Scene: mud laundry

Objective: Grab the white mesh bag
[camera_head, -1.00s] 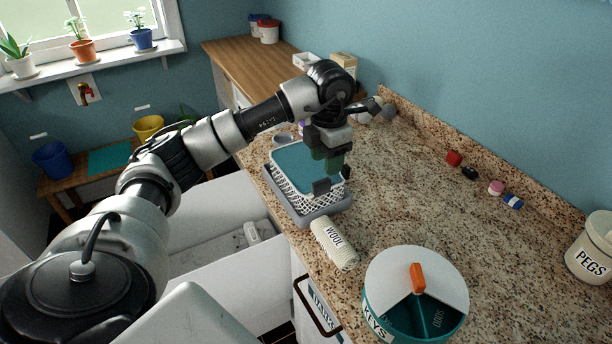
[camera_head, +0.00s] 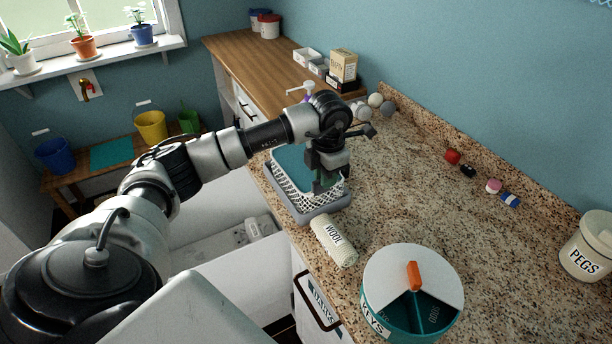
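A white, openwork mesh item (camera_head: 285,187) with a teal top (camera_head: 289,158) sits in a shallow grey tray (camera_head: 310,214) at the counter's left edge. A cream textured roll labelled WOOL (camera_head: 333,243) lies just in front of the tray. I cannot tell for sure which of these is the white mesh bag. My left gripper (camera_head: 325,183) points down over the right part of the tray, at the mesh item's right side. Its fingers partly overlap in this view, so their opening and any contact are unclear. My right gripper is out of view.
A round teal container labelled KEYS (camera_head: 412,318) stands at the front. A PEGS tub (camera_head: 588,248) is at the right. Small coloured items (camera_head: 494,187) and pale balls (camera_head: 375,101) lie near the backsplash. The middle counter (camera_head: 420,190) is clear.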

